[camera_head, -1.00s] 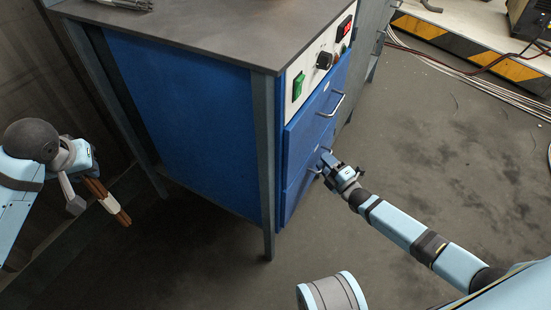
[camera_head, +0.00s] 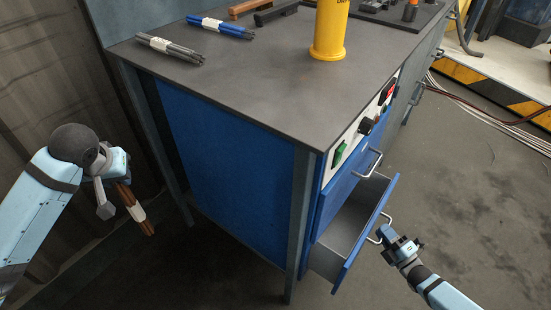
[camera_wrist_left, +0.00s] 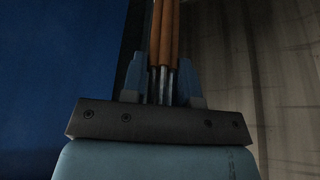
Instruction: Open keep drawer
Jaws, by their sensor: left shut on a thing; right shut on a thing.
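The lower drawer (camera_head: 347,228) of the blue cabinet (camera_head: 235,165) stands pulled out, and its grey inside shows with nothing visible in it. My right gripper (camera_head: 386,236) is shut on the drawer handle (camera_head: 380,228), at the drawer's front. The upper drawer (camera_head: 343,183) above it is shut. My left gripper (camera_head: 108,180) is at the left of the cabinet, shut on a bundle of brown rods (camera_head: 126,198) with a white band. The bundle also shows between the fingers in the left wrist view (camera_wrist_left: 165,40).
On the cabinet top are a grey rod bundle (camera_head: 170,49), a blue rod bundle (camera_head: 220,27) and a yellow cylinder (camera_head: 330,30). A switch panel (camera_head: 362,127) is above the drawers. Open floor (camera_head: 470,190) lies to the right, with cables (camera_head: 490,118) farther back.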

